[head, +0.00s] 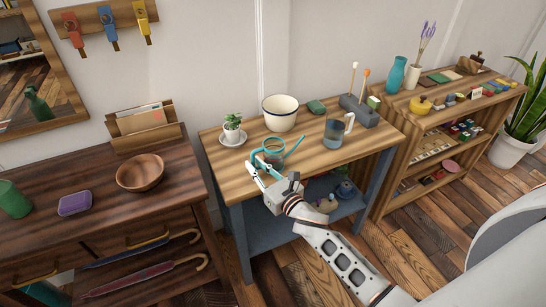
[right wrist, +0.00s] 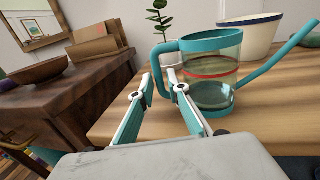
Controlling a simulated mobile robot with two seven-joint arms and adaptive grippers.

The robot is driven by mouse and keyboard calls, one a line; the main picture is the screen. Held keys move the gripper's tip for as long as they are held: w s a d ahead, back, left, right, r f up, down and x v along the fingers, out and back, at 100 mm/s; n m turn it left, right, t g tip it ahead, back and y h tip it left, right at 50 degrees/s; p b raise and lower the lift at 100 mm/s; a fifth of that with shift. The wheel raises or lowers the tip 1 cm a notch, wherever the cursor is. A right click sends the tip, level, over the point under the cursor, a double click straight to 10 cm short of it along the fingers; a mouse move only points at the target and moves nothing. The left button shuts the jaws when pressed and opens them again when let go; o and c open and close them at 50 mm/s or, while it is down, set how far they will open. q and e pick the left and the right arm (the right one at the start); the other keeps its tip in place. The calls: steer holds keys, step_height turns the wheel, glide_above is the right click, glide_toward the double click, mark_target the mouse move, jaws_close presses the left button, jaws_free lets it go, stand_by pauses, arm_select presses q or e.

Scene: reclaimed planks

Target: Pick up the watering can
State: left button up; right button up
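The watering can (head: 272,154) stands upright on the wooden table top, near its front edge. In the right wrist view the watering can (right wrist: 209,70) has a clear body with teal rim and base, a red band, a teal handle on the left and a long teal spout rising right. My right gripper (head: 257,169) reaches it from the front. In the right wrist view the two fingers of the right gripper (right wrist: 161,80) are apart, with the handle showing between their tips; contact cannot be told. My left gripper is not in view.
A cream bowl (head: 280,112) stands behind the can, with a potted plant (head: 232,127) to its left. A dark sideboard with a wooden bowl (head: 140,173) is left.

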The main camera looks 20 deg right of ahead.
steer(key=shift+x, duration=0.85)
steer(key=shift+c, duration=0.4)
jaws_close()
steer(key=shift+r, duration=0.15)
